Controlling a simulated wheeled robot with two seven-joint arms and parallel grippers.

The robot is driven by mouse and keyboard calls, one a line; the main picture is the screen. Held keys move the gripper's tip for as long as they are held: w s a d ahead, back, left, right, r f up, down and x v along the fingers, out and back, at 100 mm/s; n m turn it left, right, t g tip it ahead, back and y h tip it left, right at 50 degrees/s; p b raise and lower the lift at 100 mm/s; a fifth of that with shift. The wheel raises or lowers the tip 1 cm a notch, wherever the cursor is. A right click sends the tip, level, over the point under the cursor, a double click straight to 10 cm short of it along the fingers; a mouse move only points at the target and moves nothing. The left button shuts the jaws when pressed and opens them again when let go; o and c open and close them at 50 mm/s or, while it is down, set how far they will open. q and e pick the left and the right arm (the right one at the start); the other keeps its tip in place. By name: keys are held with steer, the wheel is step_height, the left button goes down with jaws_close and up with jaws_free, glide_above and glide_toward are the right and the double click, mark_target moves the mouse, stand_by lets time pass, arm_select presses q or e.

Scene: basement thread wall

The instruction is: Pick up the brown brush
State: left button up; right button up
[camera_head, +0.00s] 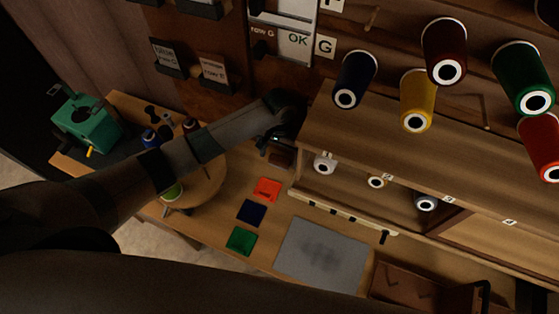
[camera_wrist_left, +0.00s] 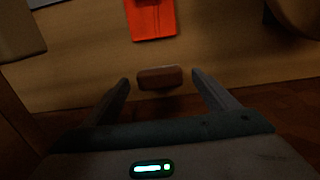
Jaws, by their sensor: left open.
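The brown brush (camera_wrist_left: 160,77) shows in the left wrist view as a small reddish-brown block with a paler top edge. It lies across the space between the fingertips of my left gripper (camera_wrist_left: 160,84), with a gap visible on each side. My left gripper is open and holds nothing. In the head view my left gripper (camera_head: 273,144) is over the workbench, left of the wooden shelf unit. The brush (camera_head: 281,158) shows there as a dark brown patch beside the fingers, partly hidden and dim. My right gripper is not in view.
An orange-red square (camera_head: 267,189), a navy square (camera_head: 251,212), a green square (camera_head: 240,240) and a grey mat (camera_head: 321,254) lie on the bench. The shelf unit (camera_head: 400,135) stands close right of my gripper. A round stool (camera_head: 205,190) is below my forearm.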

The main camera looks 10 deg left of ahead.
arm_select(q)
steer(key=shift+f, duration=1.3)
steer(key=c, duration=1.1)
